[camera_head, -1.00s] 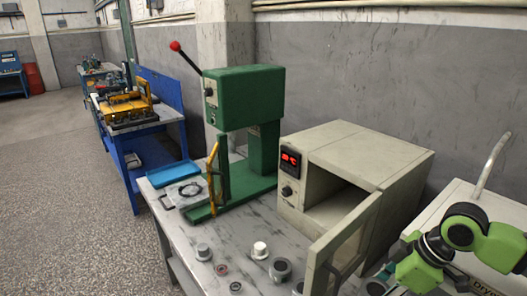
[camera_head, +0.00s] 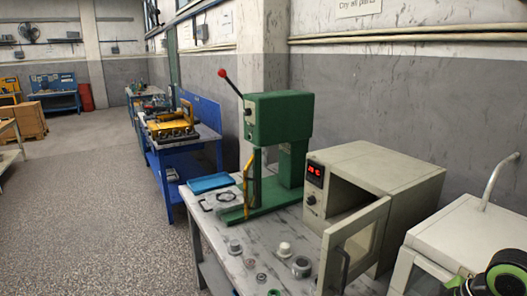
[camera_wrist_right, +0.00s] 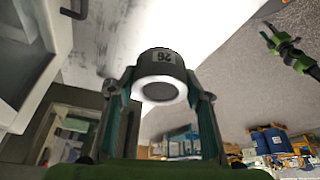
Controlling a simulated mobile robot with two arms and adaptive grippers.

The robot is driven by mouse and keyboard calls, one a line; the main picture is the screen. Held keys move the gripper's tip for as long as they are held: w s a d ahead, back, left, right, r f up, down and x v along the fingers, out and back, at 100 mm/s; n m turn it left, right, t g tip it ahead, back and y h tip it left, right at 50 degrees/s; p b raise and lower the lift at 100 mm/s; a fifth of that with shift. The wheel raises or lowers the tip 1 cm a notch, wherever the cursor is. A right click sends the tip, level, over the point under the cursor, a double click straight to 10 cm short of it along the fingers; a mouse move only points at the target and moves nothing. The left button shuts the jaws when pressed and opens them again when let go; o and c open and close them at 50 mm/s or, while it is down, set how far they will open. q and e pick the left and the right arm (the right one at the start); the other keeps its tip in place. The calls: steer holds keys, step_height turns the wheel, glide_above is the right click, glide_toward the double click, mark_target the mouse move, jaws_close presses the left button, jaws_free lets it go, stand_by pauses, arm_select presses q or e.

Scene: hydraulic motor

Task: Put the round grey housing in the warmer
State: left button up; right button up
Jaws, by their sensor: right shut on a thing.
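The round grey housing (camera_wrist_right: 150,57), with a pale ring face and a label reading 26, is between the fingers of my right gripper (camera_wrist_right: 160,88) in the right wrist view. That gripper is shut on it. The warmer (camera_head: 385,168) is the beige box on the bench in the head view, with a lit red display. Its door (camera_head: 358,245) stands open towards the front.
A green press (camera_head: 278,120) with a red-knobbed lever stands left of the warmer. Several small round parts, among them a white one (camera_head: 284,249) and a grey ring (camera_head: 301,267), lie on the bench (camera_head: 222,262). A white cabinet (camera_head: 465,235) stands at the right.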

steer(key=shift+s+a+r, duration=0.1)
steer(key=shift+a+r, duration=0.1)
steer(key=shift+a, duration=0.1)
steer(key=shift+w+a+f+m, duration=0.3)
steer(key=shift+w+a+m, duration=0.2)
steer(key=shift+w, duration=0.1)
steer(key=shift+w+a, duration=0.1)
steer(key=shift+a, duration=0.15)
steer(key=shift+a+m+t, duration=0.3)
steer(key=shift+m, duration=0.1)
arm_select(q)
steer(key=shift+w, duration=0.2)
arm_select(e)
steer(key=a+r+m+t+h, duration=0.1)
steer(key=a+r+m+h, duration=0.2)
steer(key=a+r+m, duration=0.2)
steer(key=a+m, duration=0.3)
steer(key=shift+w+r+m+h, duration=0.25)
steer(key=shift+r+m+h, duration=0.05)
steer(key=shift+m, duration=0.1)
steer(key=shift+f, duration=0.1)
